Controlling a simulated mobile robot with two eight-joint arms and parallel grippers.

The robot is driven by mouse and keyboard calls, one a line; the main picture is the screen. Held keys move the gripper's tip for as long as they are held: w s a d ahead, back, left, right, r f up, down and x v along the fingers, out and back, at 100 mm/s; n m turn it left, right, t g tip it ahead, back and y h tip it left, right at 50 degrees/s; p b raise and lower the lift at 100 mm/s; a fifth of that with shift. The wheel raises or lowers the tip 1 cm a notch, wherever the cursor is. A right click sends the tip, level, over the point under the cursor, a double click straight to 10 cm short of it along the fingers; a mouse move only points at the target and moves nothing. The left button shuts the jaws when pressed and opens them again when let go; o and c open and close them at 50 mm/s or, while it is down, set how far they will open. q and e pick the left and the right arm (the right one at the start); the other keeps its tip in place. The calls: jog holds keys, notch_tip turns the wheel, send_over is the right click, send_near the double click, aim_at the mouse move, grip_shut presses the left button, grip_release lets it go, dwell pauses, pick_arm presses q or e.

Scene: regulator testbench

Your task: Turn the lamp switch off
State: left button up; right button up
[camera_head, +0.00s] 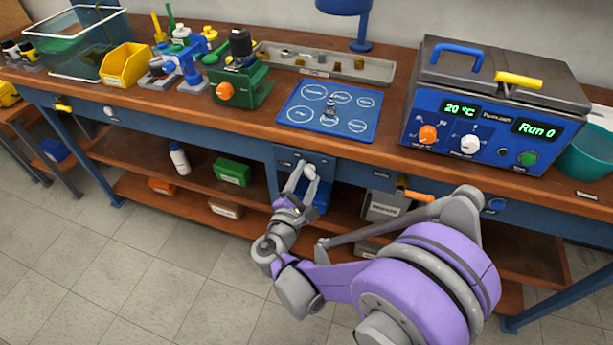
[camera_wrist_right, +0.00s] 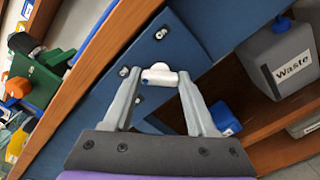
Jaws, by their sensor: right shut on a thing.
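A blue panel (camera_head: 288,155) hangs under the front edge of the bench and carries a small white knob (camera_head: 310,172); whether it is the lamp switch cannot be read. In the right wrist view the white knob (camera_wrist_right: 160,75) sits between the fingertips of my right gripper (camera_wrist_right: 158,80), against the blue panel (camera_wrist_right: 185,50). My right gripper (camera_head: 304,170) also shows in the head view, shut on the knob. The blue lamp (camera_head: 344,6) stands at the back of the bench, its top cut off by the frame. My left gripper is not in view.
The wooden bench edge (camera_head: 230,121) runs just above the panel. A blue mat (camera_head: 300,122) and a blue heating unit (camera_head: 480,155) stand on the bench. A grey Waste container (camera_wrist_right: 278,55) and a green box (camera_head: 233,172) sit on the shelf below. The floor in front is clear.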

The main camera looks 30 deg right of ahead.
jog(key=o, duration=1.4)
jog(key=shift+c, duration=0.2)
jog(key=v, duration=1.1)
jog(key=shift+p, duration=0.35)
jog(key=shift+d, duration=0.1)
